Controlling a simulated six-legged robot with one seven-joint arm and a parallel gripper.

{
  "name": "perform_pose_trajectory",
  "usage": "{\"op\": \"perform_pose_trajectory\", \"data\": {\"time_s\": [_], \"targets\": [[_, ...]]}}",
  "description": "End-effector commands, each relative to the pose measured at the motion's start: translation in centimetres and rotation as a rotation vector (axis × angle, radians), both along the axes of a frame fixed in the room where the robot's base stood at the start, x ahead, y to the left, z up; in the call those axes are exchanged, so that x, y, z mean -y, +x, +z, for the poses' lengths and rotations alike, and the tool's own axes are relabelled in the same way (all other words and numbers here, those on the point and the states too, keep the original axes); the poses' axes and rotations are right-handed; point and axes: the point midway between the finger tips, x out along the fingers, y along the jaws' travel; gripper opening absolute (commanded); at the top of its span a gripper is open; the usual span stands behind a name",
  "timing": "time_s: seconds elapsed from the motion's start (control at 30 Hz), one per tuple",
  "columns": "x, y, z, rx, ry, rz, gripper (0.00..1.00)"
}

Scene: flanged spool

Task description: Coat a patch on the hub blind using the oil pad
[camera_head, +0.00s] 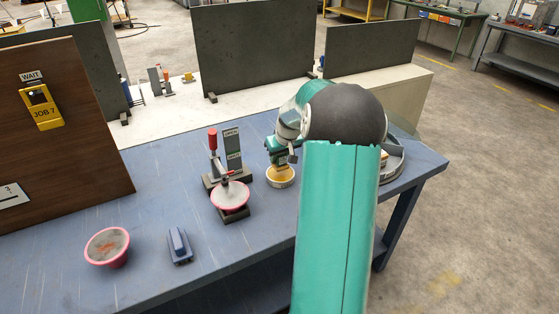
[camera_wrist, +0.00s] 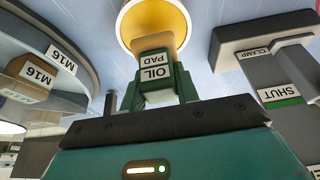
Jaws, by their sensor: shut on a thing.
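My gripper (camera_wrist: 155,100) is shut on the oil pad, a block (camera_wrist: 155,72) labelled OIL PAD. In the head view my gripper (camera_head: 277,153) points down over a small pale-rimmed dish (camera_head: 281,184) with a yellow inside. The dish also shows in the wrist view (camera_wrist: 153,22), just beyond the pad. I cannot tell whether the pad touches it. A round grey flanged part (camera_head: 394,167) stands to the right, partly hidden by my arm; a similar round part (camera_wrist: 60,30) marked M16 shows at left in the wrist view. I cannot tell which part is the hub blind.
A pink bowl (camera_head: 107,246) and a blue block (camera_head: 179,246) lie at front left. A brown board (camera_head: 70,130) rises at left.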

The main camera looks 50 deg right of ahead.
Motion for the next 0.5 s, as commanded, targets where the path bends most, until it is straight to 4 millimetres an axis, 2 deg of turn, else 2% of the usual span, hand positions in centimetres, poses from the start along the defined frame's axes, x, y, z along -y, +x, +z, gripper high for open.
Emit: {"op": "perform_pose_trajectory", "data": {"time_s": [0.5], "targets": [[0.0,0.1,3.8,0.002,-0.001,0.000,0.12]]}}
